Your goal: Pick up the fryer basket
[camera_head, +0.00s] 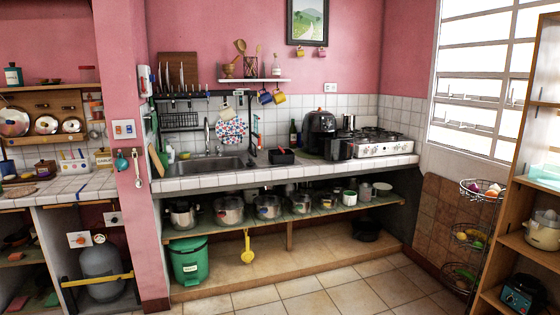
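A black air fryer (320,126) stands on the tiled counter, left of the stove. A dark, box-shaped piece (342,149) sits at its front right; it may be the fryer basket, but I cannot tell whether it is joined to the fryer. A small black open container (281,157) with something reddish at it sits on the counter between the sink and the fryer; I cannot tell whether it is the basket instead. Neither of my grippers shows in this view.
The counter (225,179) has a sink (203,166) on the left and a white stove (385,148) on the right. Pots fill the open shelf (283,217) below. A wire fruit rack (470,235) and wooden shelving (511,205) stand at right. The tiled floor (350,293) in front is clear.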

